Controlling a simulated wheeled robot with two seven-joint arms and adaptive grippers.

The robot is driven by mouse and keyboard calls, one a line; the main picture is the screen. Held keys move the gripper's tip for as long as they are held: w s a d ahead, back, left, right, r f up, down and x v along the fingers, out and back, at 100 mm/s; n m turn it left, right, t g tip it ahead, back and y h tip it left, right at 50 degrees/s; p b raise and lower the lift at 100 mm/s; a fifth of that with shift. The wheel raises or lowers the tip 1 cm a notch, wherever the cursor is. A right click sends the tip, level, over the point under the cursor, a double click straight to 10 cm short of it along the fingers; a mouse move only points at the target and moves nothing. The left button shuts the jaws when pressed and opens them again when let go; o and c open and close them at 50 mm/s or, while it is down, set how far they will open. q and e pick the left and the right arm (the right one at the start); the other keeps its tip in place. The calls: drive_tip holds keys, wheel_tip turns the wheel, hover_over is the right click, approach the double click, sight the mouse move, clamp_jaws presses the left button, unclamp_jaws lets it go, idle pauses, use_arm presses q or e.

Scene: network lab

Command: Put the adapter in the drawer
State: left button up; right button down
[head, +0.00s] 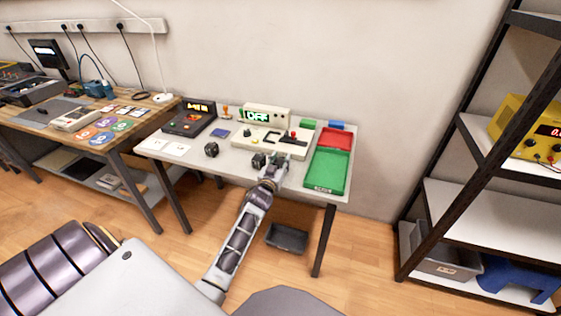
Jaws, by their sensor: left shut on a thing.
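My left gripper (268,163) is over the front edge of the white table, shut on a small dark block (258,160) at its fingertips. The block may be the adapter, but it is too small to tell for sure. Another small black block (211,149) stands on the table to the left, apart from the gripper. I cannot make out a drawer clearly; a dark open bin (287,238) sits on the floor under the table. My right gripper is not in view.
The white table (234,167) carries a control panel (270,139), a display box (265,116), a black device (188,121), a red tray (333,137) and a green tray (326,172). A wooden desk (140,133) stands left, a shelf rack (480,207) right.

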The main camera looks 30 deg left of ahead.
use_arm(q)
drive_tip(key=shift+f, duration=0.1)
drive_tip(key=o, duration=1.2)
drive_tip(key=shift+f, duration=0.1)
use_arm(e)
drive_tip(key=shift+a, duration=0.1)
